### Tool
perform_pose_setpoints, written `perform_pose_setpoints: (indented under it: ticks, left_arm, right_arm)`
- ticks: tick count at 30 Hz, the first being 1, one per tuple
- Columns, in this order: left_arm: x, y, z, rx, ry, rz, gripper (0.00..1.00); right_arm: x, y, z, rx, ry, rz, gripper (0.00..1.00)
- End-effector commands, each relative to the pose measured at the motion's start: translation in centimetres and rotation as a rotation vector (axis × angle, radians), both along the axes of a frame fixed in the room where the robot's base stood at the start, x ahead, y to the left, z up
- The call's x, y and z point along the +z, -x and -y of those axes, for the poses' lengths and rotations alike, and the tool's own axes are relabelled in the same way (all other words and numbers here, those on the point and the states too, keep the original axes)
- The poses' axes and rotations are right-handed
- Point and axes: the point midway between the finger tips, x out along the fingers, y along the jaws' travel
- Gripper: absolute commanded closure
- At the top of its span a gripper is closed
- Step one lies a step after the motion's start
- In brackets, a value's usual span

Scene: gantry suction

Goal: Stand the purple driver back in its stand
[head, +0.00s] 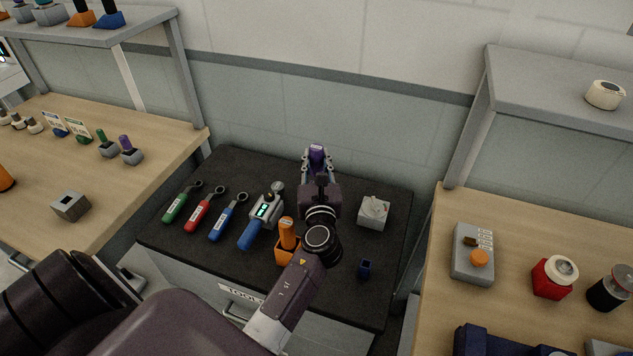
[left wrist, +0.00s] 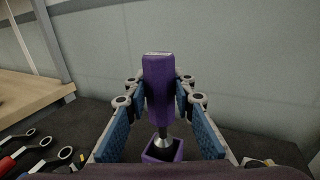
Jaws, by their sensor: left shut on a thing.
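The purple driver (head: 317,154) is at the back of the black mat, between the fingers of my left gripper (head: 317,165). In the left wrist view the driver (left wrist: 159,90) is close to upright with its handle up, and my left gripper (left wrist: 160,115) is shut on it. Its metal shaft points down at the square opening of the purple stand (left wrist: 178,151). The shaft's lower end overlaps the opening; how deep it sits cannot be told. In the head view the stand is hidden behind my gripper. My right gripper is not in view.
On the black mat (head: 225,165) lie green (head: 180,204), red (head: 202,212) and blue (head: 225,220) ring-ended tools and a tool with a display (head: 265,211).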

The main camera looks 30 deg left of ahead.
Motion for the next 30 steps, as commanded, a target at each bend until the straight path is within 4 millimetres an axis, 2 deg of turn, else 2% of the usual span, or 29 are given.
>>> perform_pose_setpoints:
  ticks: [1, 7, 13, 27, 28, 30]
  left_arm:
    - [-1.0, 0.0, 0.0, -0.001, -0.002, -0.002, 1.0]
    - [-2.5, 0.0, 0.0, 0.0, -0.003, 0.0, 1.0]
    - [-5.6, 0.0, 0.0, -0.001, -0.003, -0.001, 1.0]
    - [-6.5, 0.0, 0.0, 0.0, -0.002, 0.002, 1.0]
    - [-6.6, 0.0, 0.0, 0.0, -0.001, 0.002, 0.76]
    - [-6.5, 0.0, 0.0, 0.0, -0.001, 0.002, 0.68]
  right_arm:
    - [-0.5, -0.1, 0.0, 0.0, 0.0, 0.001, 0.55]
    - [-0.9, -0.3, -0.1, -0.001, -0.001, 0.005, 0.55]
    - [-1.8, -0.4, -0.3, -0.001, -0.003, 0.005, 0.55]
    - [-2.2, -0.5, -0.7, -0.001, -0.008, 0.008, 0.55]
    - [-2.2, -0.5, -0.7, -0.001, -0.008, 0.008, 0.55]
    - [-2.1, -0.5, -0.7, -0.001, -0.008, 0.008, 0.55]
